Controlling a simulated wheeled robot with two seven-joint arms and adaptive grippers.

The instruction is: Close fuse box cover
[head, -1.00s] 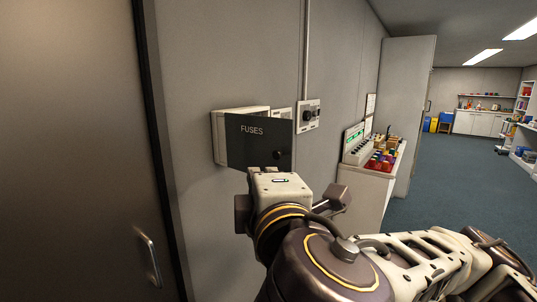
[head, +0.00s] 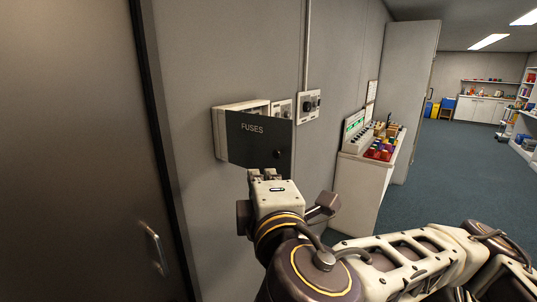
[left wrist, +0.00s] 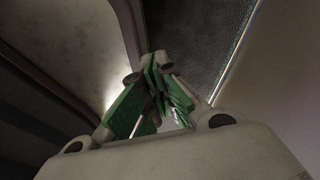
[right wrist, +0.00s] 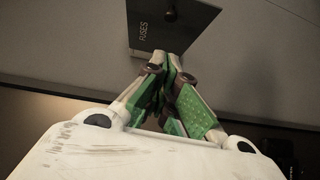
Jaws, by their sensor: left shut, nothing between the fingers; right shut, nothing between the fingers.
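The fuse box (head: 218,133) is a pale box on the grey wall. Its dark cover (head: 259,140), marked FUSES with a round knob, stands partly open, swung out from the box. The cover also shows at the top of the right wrist view (right wrist: 165,22). My right gripper (head: 266,174) is shut and empty, with its fingertips at or just below the cover's lower edge; I cannot tell if they touch. Its green-padded fingers meet in the right wrist view (right wrist: 164,62). My left gripper (left wrist: 159,62) is shut and empty, outside the head view.
A switch box (head: 309,104) with a conduit is on the wall right of the fuse box. A white cabinet (head: 358,190) bearing a panel and coloured items stands further right. A dark door (head: 70,150) is at left. Blue floor (head: 450,170) is open at right.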

